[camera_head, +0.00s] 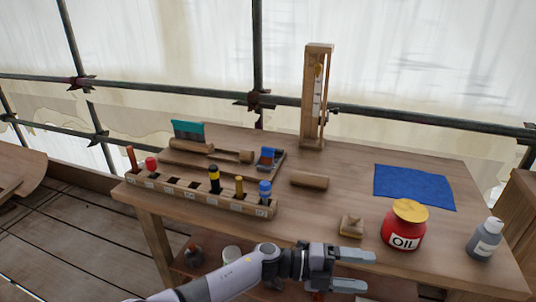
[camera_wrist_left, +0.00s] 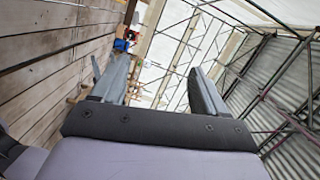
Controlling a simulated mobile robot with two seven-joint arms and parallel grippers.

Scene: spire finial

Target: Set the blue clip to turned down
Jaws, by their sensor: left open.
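The blue clip (camera_head: 267,153) sits on a dark mount at the right end of the wooden fixture board (camera_head: 225,169) on the workbench. It is small, and I cannot tell clearly whether it is turned up or down. My left gripper (camera_head: 366,271) is open and empty at the bench's front edge, well in front and to the right of the clip. Its two fingers point right in the head view. They also show apart in the left wrist view (camera_wrist_left: 158,68), with nothing between them. My right gripper is not in view.
A tool rack (camera_head: 200,194) with several coloured handles stands in front of the board. A wooden cylinder (camera_head: 309,180), small wooden block (camera_head: 351,226), red oil jar (camera_head: 403,228), grey bottle (camera_head: 485,240), blue cloth (camera_head: 412,186) and tall wooden frame (camera_head: 311,97) occupy the bench.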

